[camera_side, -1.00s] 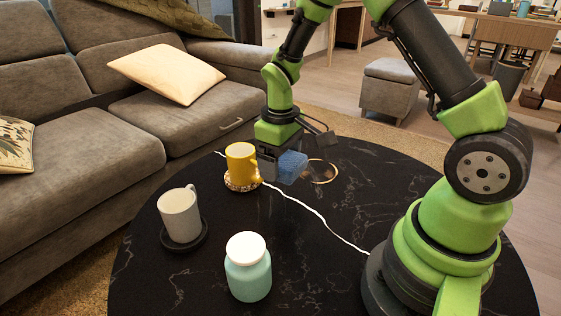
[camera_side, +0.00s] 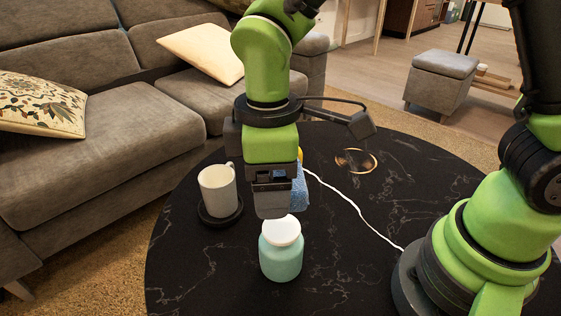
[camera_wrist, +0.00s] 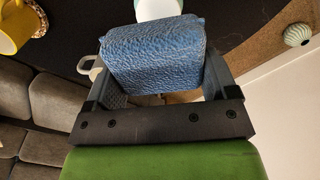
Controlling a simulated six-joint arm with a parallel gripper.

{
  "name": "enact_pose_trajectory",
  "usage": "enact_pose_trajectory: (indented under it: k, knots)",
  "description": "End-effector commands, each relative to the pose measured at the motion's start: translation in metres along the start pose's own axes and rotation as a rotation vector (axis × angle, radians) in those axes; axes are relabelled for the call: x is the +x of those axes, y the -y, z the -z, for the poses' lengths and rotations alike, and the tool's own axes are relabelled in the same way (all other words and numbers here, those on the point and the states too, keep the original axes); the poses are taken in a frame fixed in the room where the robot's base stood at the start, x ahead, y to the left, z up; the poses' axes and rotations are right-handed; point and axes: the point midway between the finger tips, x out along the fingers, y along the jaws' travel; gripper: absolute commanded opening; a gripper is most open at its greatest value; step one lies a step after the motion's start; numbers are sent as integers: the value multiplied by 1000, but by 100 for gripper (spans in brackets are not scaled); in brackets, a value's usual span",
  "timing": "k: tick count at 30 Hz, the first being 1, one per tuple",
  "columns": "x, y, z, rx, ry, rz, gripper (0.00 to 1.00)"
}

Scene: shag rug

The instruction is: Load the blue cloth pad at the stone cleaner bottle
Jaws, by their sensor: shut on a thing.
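My gripper (camera_side: 274,205) is shut on the blue cloth pad and holds it above the table. In the side view the blue cloth pad (camera_side: 301,190) shows only at the gripper's right edge, the rest hidden by the gripper. In the wrist view the pad (camera_wrist: 152,58) sits between both fingers. The stone cleaner bottle (camera_side: 281,255), pale teal with a white lid, stands upright on the table. Its lid lies just below the gripper in the side view; I cannot tell the gap. A white round top (camera_wrist: 158,8), likely the bottle's, shows beyond the pad in the wrist view.
The round black marble table (camera_side: 340,265) carries a white mug (camera_side: 217,190) on a dark coaster (camera_side: 220,216), left of the gripper. A yellow mug (camera_wrist: 14,26) is mostly hidden in the side view. A gold ring mark (camera_side: 356,161) lies at the back.

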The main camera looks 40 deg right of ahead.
Motion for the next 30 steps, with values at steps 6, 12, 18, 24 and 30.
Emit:
enact_pose_trajectory:
  k: [6,12,18,24,30]
  knots:
    - [18,1,0,-3,4,1,60]
    - [40,1,0,-1,4,0,60]
    - [54,0,0,-2,2,-1,60]
    - [58,0,0,0,0,-2,60]
    - [58,0,0,-1,-1,-2,60]
